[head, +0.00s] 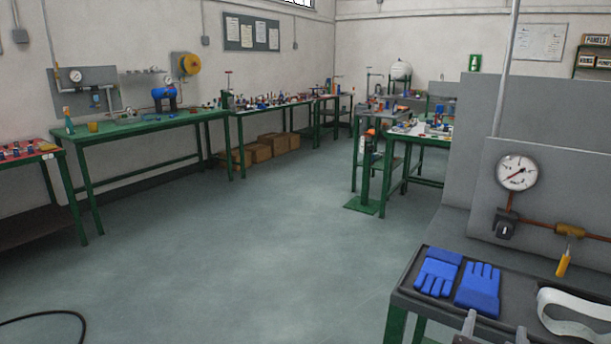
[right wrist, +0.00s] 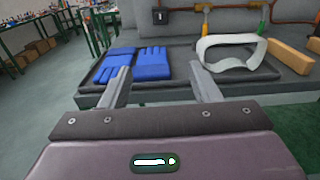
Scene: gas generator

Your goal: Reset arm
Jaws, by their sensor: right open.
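My right gripper (head: 495,329) shows at the bottom right of the head view, its two fingers apart with nothing between them. In the right wrist view the open gripper (right wrist: 163,88) points at the front of a dark tray (right wrist: 145,93) on a bench. Blue gloves (head: 478,288) lie in the tray; in the right wrist view the gloves (right wrist: 152,64) are beyond the left finger. White goggles (head: 575,316) lie to their right, also seen as white goggles (right wrist: 231,45) beyond the right finger. My left gripper is not in view.
A pressure gauge (head: 516,173) and a yellow-handled valve (head: 564,262) are on the grey panel behind the tray. Green workbenches (head: 150,126) line the left wall. A black cable (head: 62,313) lies on the floor at lower left. The middle floor is clear.

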